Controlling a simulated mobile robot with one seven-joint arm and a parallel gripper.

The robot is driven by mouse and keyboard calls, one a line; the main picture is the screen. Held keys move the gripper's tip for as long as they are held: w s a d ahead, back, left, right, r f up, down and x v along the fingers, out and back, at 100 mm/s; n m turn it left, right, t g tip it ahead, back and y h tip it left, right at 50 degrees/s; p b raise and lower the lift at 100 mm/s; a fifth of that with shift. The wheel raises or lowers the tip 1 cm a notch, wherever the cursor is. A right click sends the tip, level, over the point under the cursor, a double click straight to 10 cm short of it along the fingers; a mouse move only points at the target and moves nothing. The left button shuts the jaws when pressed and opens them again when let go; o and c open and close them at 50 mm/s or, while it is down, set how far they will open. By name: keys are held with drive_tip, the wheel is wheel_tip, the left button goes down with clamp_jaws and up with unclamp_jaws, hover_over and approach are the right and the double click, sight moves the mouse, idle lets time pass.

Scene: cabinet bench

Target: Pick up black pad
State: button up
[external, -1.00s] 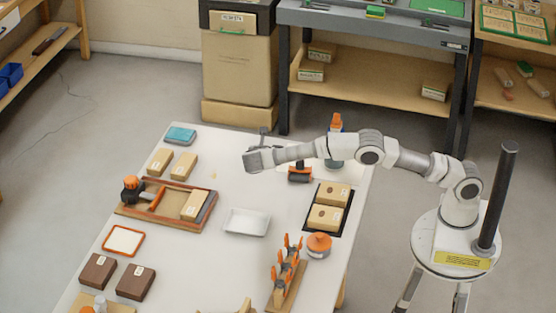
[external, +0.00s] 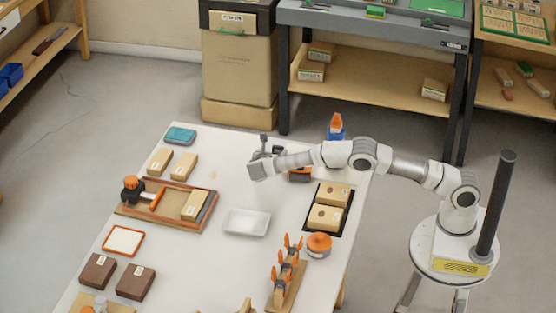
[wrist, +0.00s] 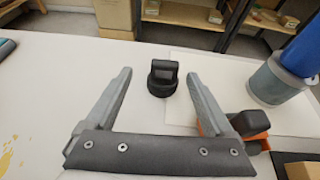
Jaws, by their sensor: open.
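The black pad (wrist: 162,82), a small dark piece with a round base and a blocky raised top, stands on the white table ahead of my gripper in the wrist view. My gripper (wrist: 160,74) is open, with one finger to each side of the pad in the picture and nothing held. The pad looks a little beyond the fingertips; contact is not visible. In the external view my gripper (external: 264,149) is over the far part of the table, and I cannot clearly make out the pad near it.
An orange and black tool (wrist: 245,125) lies close beside the right finger. A white tray (external: 246,222) and a black mat with two boxes (external: 318,232) are nearer.

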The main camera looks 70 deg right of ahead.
sight(277, 148)
drive_tip(key=x, duration=0.2)
drive_tip(key=b+x, duration=0.2)
drive_tip(key=x, duration=0.1)
drive_tip(key=shift+s+d, duration=0.35)
clamp_jaws()
drive_tip(key=shift+r, duration=0.1)
